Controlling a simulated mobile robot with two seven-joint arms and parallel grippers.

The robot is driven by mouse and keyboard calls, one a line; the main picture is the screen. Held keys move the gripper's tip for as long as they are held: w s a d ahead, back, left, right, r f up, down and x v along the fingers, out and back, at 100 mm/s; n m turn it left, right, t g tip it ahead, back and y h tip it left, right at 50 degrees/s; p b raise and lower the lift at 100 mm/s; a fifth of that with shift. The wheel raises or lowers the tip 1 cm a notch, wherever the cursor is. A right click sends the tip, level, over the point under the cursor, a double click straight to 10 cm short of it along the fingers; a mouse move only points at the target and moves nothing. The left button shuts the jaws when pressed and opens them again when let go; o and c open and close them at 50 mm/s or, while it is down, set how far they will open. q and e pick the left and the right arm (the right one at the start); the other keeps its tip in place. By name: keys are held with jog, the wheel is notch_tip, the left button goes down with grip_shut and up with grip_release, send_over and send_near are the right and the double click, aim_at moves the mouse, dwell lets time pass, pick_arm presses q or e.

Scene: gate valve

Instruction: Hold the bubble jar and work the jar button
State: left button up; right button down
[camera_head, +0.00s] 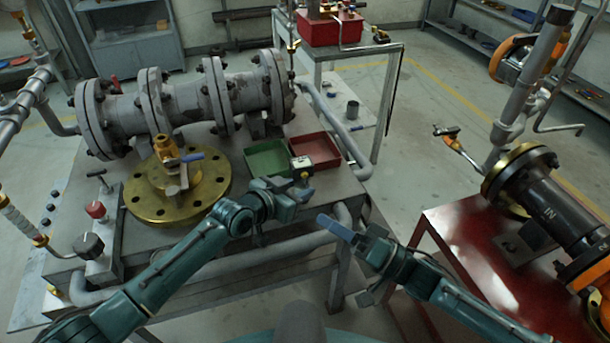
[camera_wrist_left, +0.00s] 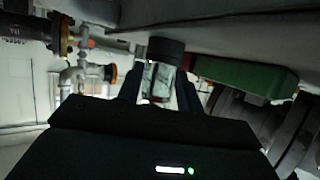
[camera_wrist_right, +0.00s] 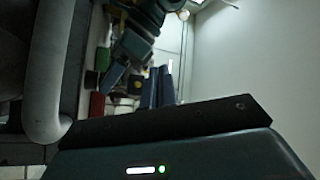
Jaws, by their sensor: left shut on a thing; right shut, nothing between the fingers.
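The bubble jar (camera_head: 301,163) is a small piece with a dark part and a pale, clear part, near the front edge of the table. My left gripper (camera_head: 303,186) is shut on it. In the left wrist view the jar (camera_wrist_left: 165,50) shows as a dark round end and a clear body between the fingers. The jar button cannot be made out. My right gripper (camera_head: 326,221) is shut and empty, lower and to the right of the jar, apart from it. Its fingers also show in the right wrist view (camera_wrist_right: 158,74).
A green tray (camera_head: 266,160) and a red tray (camera_head: 318,149) sit behind the jar on the grey table. A brass flange (camera_head: 190,190) and a large grey pipe (camera_head: 190,103) stand to the left. A red table (camera_head: 463,246) with a dark valve (camera_head: 555,205) is at right.

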jog(key=shift+w, duration=0.1)
jog(key=w+a, duration=0.2)
jog(key=w, duration=0.6)
jog(key=shift+w+a, duration=0.15)
jog(key=shift+a, duration=0.05)
jog(key=shift+w, duration=0.1)
dwell(2.0)
jog(key=shift+w+a, duration=0.1)
jog(key=shift+w, duration=0.2)
jog(key=shift+w+a, duration=0.1)
jog(key=shift+w, duration=0.35)
dwell(0.5)
jog(key=shift+s, duration=0.15)
dwell(0.3)
jog(key=shift+s+d, duration=0.25)
jog(key=shift+s, duration=0.45)
jog(key=shift+s+d, duration=0.2)
jog(key=shift+s, duration=0.6)
jog(key=shift+s+d, duration=0.25)
jog(key=shift+s, duration=0.55)
jog(key=shift+s+d, duration=0.2)
jog(key=shift+s, duration=0.6)
